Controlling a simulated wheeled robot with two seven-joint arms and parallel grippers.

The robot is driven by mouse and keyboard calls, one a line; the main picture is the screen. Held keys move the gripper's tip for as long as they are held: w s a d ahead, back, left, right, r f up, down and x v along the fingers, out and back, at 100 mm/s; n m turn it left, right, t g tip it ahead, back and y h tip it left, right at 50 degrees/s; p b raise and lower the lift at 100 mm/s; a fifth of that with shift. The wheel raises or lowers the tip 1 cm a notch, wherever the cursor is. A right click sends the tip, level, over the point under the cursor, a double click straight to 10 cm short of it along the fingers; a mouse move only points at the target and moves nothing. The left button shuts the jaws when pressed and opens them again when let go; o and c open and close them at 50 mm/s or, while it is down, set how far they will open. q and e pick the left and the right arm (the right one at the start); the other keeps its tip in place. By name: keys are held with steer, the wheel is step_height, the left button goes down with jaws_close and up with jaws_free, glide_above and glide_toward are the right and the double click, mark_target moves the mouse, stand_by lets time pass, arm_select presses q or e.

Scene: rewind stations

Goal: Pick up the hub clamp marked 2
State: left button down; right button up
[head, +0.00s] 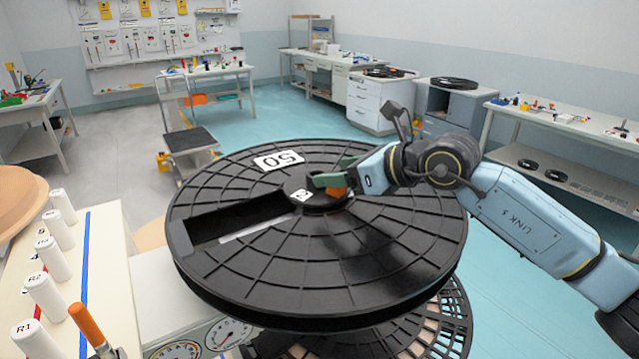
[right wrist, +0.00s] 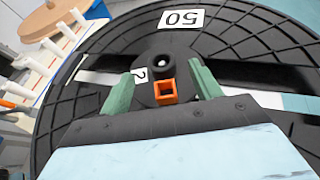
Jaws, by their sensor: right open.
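The hub clamp marked 2 (head: 301,195) is at the centre of a large black reel (head: 400,255) labelled 50. The right wrist view shows its black round knob (right wrist: 161,66), a hollow orange square piece (right wrist: 166,91) and a white tag with a 2 (right wrist: 139,75). My right gripper (head: 335,181) is over the hub with its green fingers apart. In the right wrist view the open fingers (right wrist: 164,84) stand on either side of the orange piece, with gaps to both; nothing is held. In the head view they partly hide the clamp. My left gripper is out of view.
A board with several white pegs (head: 44,297) and an orange-handled tool (head: 88,325) stands at the left. Round dials (head: 228,333) are below the reel's front left. Benches (head: 570,125) line the back and right; the teal floor between is mostly clear.

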mark_target(312, 175)
steer(key=shift+x, duration=0.85)
steer(key=p+x, duration=0.1)
steer(key=x, duration=0.1)
steer(key=shift+w+a+f, duration=0.15)
steer(key=shift+w+f, duration=0.05)
steer(key=shift+w+a+f, duration=0.15)
steer(key=shift+w+a, duration=0.05)
steer(key=shift+a, duration=0.05)
steer(key=shift+w+a+f, duration=0.1)
steer(key=shift+a, duration=0.05)
steer(key=c, duration=1.2)
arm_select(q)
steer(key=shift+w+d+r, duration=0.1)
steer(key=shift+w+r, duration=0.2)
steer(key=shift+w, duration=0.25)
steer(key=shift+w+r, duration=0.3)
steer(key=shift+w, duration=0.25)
arm_select(e)
steer(key=shift+c, duration=0.2)
